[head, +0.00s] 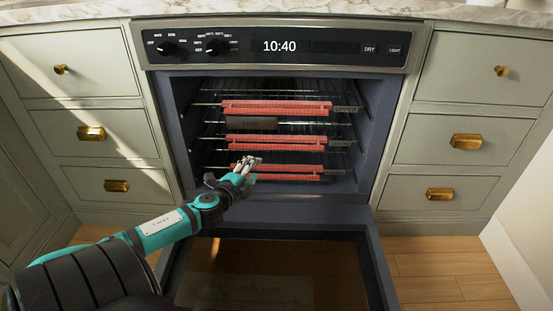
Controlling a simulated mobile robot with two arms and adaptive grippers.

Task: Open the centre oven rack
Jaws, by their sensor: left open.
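The oven is open, with three wire racks inside, each with a red guard along its front edge. The centre rack's red guard (276,139) sits between the upper rack's guard (276,106) and the lower rack's guard (292,169). All three racks appear to be inside the oven. My left gripper (249,162) is open in front of the oven opening, just below the centre guard in the picture and overlapping the left part of the lower guard. I cannot tell whether it touches a rack. My right gripper is not in view.
The oven door (275,240) is folded down below the opening, under my left arm. Drawers with brass handles, such as the left one (91,133) and right one (466,141), flank the oven.

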